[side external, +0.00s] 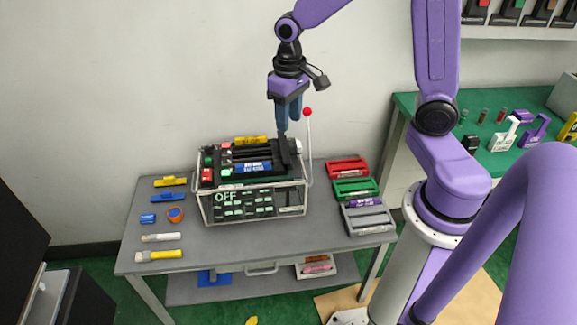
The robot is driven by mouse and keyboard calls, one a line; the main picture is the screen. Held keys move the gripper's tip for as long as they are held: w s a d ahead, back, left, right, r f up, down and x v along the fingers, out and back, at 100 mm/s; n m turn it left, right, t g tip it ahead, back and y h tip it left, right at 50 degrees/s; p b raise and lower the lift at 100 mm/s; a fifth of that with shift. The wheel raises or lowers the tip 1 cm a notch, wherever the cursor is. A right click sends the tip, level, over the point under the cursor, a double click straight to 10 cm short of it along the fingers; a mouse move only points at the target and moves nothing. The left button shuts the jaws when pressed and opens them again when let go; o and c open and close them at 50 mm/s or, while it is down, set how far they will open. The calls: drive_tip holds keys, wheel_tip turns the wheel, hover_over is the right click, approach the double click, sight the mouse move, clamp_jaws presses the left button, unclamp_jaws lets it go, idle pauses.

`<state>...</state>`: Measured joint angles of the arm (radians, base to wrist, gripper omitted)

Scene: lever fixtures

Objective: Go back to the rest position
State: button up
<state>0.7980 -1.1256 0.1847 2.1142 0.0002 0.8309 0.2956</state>
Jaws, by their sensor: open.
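My gripper (283,128) points down over the right part of the lever fixture box (253,200), its blue fingers close to the black frame on top. From this angle I cannot tell whether the fingertips touch it. Nothing shows held between them. The box carries an "OFF" label on its front and black bars with coloured blocks on top. A lever with a red ball knob (307,112) stands upright at the box's right side, just right of my gripper.
The box stands on a grey table (150,220). Tools and tape lie at its left; red, green and grey trays (348,168) stand at its right. A green bench (500,160) with small items is at the far right. The wall is behind.

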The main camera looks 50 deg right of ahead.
drive_tip(key=s+a+r+n, duration=0.1)
drive_tip(key=s+a+n, duration=0.1)
drive_tip(key=s+n, duration=0.4)
drive_tip(key=s+a+r+n, duration=0.1)
drive_tip(key=s+a+n, duration=0.2)
drive_tip(key=s, duration=1.2)
drive_tip(key=n, duration=0.3)
drive_tip(key=shift+s+r, duration=0.25)
drive_tip(key=shift+r, duration=0.15)
